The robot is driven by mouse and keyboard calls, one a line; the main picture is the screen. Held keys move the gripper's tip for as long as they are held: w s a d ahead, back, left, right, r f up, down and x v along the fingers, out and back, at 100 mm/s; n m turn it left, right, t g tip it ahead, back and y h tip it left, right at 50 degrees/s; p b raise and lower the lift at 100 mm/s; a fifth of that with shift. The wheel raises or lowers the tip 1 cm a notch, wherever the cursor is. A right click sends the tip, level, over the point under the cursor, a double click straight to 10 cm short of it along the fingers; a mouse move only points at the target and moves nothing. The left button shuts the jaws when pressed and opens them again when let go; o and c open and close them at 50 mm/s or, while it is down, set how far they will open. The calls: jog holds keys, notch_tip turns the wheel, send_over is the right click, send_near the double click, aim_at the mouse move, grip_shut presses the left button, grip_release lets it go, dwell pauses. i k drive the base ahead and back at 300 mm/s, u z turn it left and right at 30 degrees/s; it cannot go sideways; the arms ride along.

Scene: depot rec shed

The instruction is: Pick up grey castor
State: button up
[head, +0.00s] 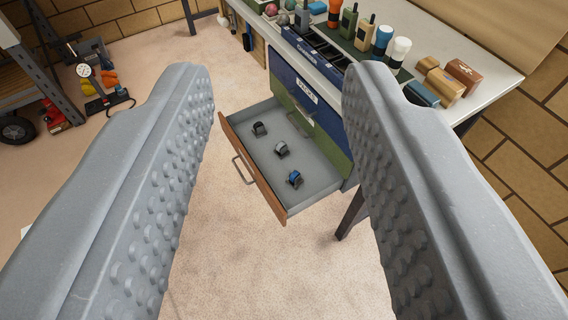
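My gripper (270,90) is open, its two grey studded fingers wide apart in the foreground with nothing between them. Beyond them an open drawer (318,168) pulls out low from a cabinet. Three small castors lie apart in a row on its grey floor. The grey castor (281,149) is the middle one. A black castor (260,129) lies at the back left, and a blue castor (295,178) lies nearer the front right. My gripper is above and short of the drawer, touching none of them.
The cabinet (335,130) stands under a bench (490,70) holding bottles, radios and blocks. The drawer's wooden front (250,168) has a handle. A bench leg (352,212) stands right of the drawer. A shelf rack (50,60) is at left. The floor before the drawer is clear.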

aim_at(282, 150)
jog(key=u, duration=0.65)
jog(key=i, duration=0.85)
jog(key=z, duration=0.3)
